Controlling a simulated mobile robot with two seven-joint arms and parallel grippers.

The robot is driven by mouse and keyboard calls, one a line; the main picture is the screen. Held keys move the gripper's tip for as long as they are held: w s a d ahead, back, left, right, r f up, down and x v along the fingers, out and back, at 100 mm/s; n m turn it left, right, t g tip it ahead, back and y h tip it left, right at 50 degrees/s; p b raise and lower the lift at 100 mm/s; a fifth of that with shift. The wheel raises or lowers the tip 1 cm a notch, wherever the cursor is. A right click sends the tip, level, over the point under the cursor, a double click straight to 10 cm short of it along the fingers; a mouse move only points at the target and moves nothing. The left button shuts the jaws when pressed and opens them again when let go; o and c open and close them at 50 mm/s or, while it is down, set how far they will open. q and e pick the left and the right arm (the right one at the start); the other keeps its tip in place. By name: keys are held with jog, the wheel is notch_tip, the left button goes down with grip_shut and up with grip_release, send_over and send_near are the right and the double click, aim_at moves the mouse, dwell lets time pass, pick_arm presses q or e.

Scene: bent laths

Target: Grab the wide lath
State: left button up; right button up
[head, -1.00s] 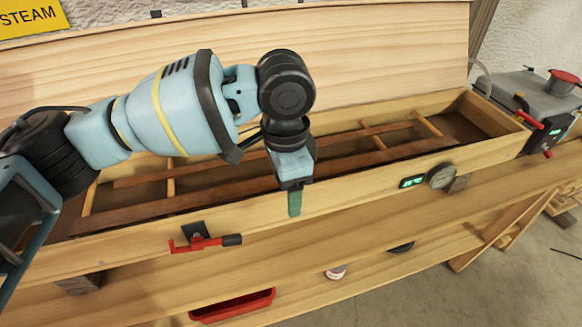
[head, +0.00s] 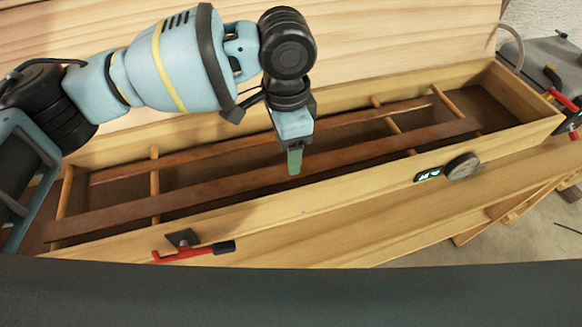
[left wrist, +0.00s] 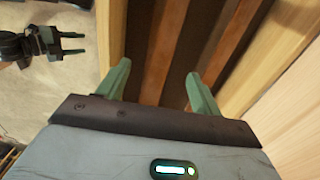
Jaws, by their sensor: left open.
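The wide lath (head: 200,194) is the front one of two brown strips in the long open wooden box, lying across dowels. It also shows in the left wrist view (left wrist: 166,45). The narrower lath (head: 215,151) lies behind it and also shows in the left wrist view (left wrist: 229,45). My left gripper (head: 294,168) points down above the wide lath, near its middle. In the left wrist view its open, empty fingers (left wrist: 160,82) stand either side of the wide lath's line, apart from it. My right gripper (left wrist: 85,43) shows there, open and empty, outside the box.
The raised lid (head: 400,50) stands behind. A grey unit with a hose (head: 556,58) is at the right end.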

aim_at(273, 176)
pick_arm(q)
jog(key=shift+d+f, duration=0.2)
jog(key=shift+f, duration=1.15)
jog(key=shift+d+f, duration=0.15)
jog(key=shift+f, duration=1.2)
jog(key=c, duration=1.1)
